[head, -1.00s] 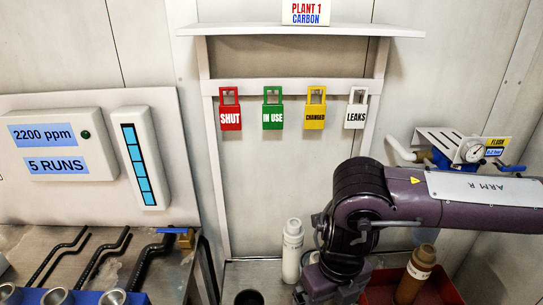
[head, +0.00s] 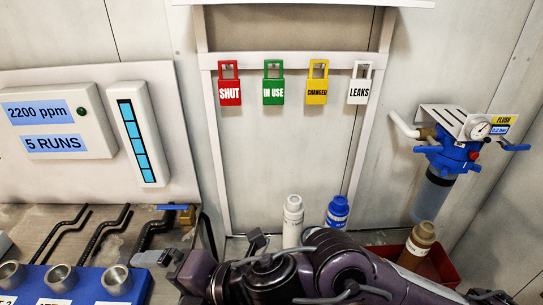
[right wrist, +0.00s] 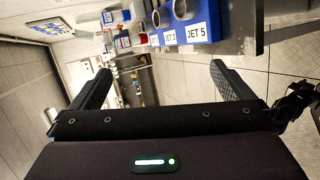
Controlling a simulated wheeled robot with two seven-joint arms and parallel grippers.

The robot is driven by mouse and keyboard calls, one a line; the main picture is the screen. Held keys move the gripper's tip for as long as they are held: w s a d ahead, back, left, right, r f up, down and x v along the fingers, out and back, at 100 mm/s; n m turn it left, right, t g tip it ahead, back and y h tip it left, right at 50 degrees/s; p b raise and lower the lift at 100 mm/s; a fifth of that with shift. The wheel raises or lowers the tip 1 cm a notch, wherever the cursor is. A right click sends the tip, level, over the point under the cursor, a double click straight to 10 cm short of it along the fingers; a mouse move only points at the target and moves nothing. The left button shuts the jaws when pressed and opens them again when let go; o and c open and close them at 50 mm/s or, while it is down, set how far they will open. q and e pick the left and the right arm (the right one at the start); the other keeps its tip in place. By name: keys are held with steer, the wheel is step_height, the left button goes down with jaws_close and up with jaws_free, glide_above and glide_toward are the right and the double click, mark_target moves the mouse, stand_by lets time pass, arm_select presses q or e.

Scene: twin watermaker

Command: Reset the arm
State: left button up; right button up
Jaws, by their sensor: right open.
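My right arm (head: 330,268) is dark purple and crosses the bottom of the head view from the right towards the left. My right gripper shows clearly in the right wrist view (right wrist: 160,88). Its two black fingers are wide apart with nothing between them. Beyond them are a blue rack (right wrist: 205,28) with jet labels and a tiled floor. In the head view the hand is low at the left end of the arm, partly cut off. My left gripper is not in view.
The blue jet rack (head: 85,290) with metal cups is near the hand. A white bottle (head: 292,220), a blue bottle (head: 338,212) and a brown-capped bottle (head: 418,245) in a red tray (head: 442,262) stand behind the arm. A blue filter unit (head: 452,155) hangs right.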

steer(key=w+d+f+m+t+h, duration=0.1)
steer(key=w+d+m+t+h, duration=0.2)
steer(key=w+d+m, duration=0.35)
steer(key=w+d+m+t+h, duration=0.2)
steer(key=w+d+m+t, duration=0.15)
steer(key=d+m, duration=0.6)
steer(key=s+d+f+m+g+h, duration=0.35)
steer(key=s+d+f+m, duration=0.25)
steer(key=d+f+m, duration=0.3)
steer(key=s+d+f+m+g+h, duration=0.35)
steer(key=s+d+f+m, duration=0.25)
steer(key=d+f, duration=0.35)
step_height(320, 180, down, 30)
steer(key=s, duration=0.3)
steer(key=s+d+f+g, duration=0.1)
steer(key=s+d+f, duration=0.1)
steer(key=s+f, duration=0.6)
steer(key=s+d+f+g, duration=0.1)
steer(key=s+d+f, duration=0.1)
steer(key=s+f, duration=0.6)
steer(key=shift+s+f, duration=0.35)
steer(key=shift+s, duration=0.9)
